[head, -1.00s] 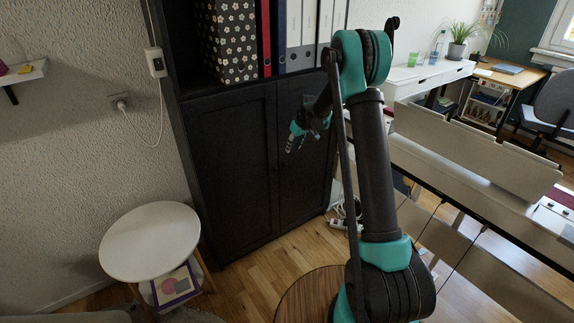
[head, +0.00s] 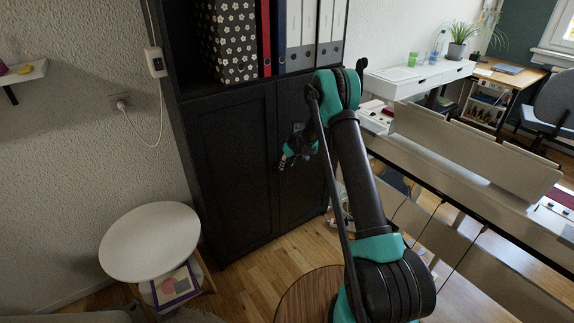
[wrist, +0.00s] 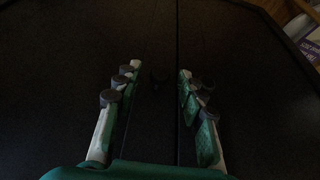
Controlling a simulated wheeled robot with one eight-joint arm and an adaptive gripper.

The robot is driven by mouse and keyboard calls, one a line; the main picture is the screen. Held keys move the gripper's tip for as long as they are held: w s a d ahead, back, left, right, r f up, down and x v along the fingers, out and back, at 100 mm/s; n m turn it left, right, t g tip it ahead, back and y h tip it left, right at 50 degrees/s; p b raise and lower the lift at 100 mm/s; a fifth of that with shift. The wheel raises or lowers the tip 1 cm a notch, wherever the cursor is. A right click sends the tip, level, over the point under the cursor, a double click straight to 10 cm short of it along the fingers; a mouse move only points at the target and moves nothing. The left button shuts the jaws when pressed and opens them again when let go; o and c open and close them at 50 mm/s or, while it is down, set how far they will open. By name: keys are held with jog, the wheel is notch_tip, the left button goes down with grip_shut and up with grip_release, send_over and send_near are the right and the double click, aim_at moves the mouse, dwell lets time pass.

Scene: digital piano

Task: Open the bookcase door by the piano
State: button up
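The black bookcase has two lower doors, a left door (head: 230,165) and a right door (head: 302,193), both looking closed in the head view. In the wrist view, the vertical seam between them runs up the picture. A small dark knob (wrist: 158,78) shows just left of the seam, between my fingers. My gripper (head: 283,164) is in front of the doors near the seam and points at them. In the wrist view my gripper (wrist: 155,88) is open and empty, its fingers on either side of the knob. Whether the fingertips touch the door cannot be told.
A round white side table (head: 150,240) stands left of the bookcase. Binders (head: 300,35) and a flowered box (head: 230,40) fill the shelf above the doors. The white piano (head: 480,165) is to the right. A round brown wooden top (head: 308,298) is at the front, beside my arm.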

grip_shut()
dwell(0.3)
